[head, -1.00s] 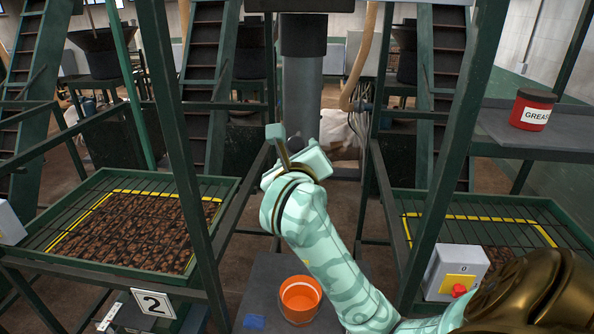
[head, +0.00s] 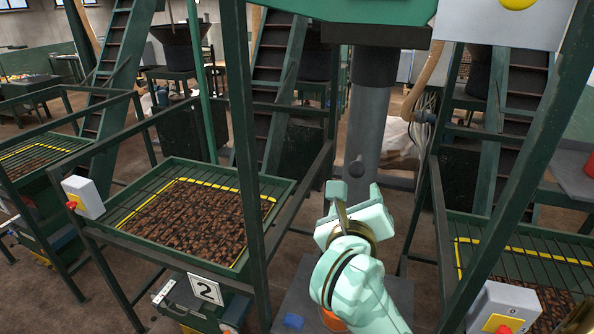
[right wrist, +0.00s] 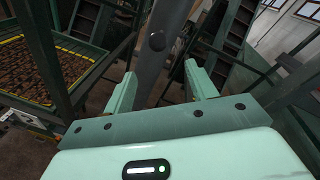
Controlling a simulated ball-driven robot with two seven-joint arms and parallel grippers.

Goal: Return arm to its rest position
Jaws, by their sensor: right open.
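My right gripper (head: 356,195) is in the lower middle of the head view, pale mint green, raised in front of a grey vertical pipe (head: 369,125). Its jaws are open with nothing between them. The right wrist view shows the two fingers (right wrist: 160,85) apart, with the grey pipe beyond them. My right arm (head: 365,295) comes up from the bottom edge of the head view. My left gripper is not in view.
Dark green frame posts (head: 247,150) stand left and right of the arm. An orange container (head: 333,321) and blue item (head: 293,321) are below the arm. A control box (head: 503,308) stands right.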

